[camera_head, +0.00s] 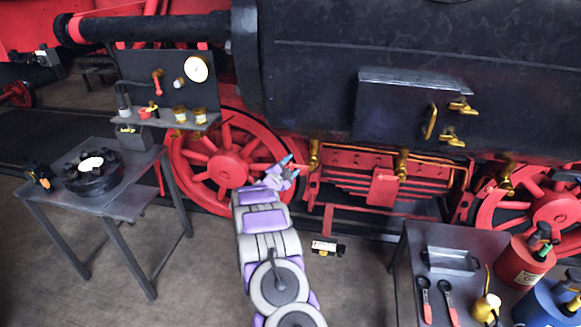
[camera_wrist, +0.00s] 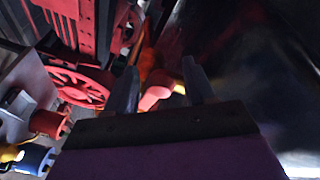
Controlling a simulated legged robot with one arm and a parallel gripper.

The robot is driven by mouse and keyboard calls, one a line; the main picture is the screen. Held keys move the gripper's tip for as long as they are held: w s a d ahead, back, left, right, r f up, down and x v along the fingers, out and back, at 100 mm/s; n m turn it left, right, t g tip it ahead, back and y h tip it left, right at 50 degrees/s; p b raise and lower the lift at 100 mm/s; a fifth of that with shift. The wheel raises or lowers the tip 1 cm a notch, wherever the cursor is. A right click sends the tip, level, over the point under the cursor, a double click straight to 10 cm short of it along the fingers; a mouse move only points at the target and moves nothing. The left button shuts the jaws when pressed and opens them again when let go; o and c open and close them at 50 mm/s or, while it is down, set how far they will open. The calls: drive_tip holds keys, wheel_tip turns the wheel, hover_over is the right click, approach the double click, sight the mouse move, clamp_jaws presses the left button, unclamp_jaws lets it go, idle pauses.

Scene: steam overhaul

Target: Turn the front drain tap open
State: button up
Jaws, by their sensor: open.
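Three brass taps hang along the lower edge of the dark locomotive body: a left one (camera_head: 314,153), a middle one (camera_head: 402,165) and a right one (camera_head: 505,180). I cannot tell from the pictures which is named the front one. My gripper (camera_head: 291,168) is just left of the left tap, a little below its top. In the wrist view, a red handle (camera_wrist: 154,97) shows between the two open fingers of my gripper (camera_wrist: 160,66), with a yellow bit beside it. The fingers stand apart from each other; whether either touches the handle is unclear.
A metal table (camera_head: 120,205) with a dark round part stands at left. A bench (camera_head: 410,260) with a tray, red-handled tools and cans is at lower right. Red wheels (camera_head: 225,165) and frame bars are close behind my gripper. Floor between the tables is mostly clear.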

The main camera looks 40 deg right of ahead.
clamp_jaws()
idle(0.5)
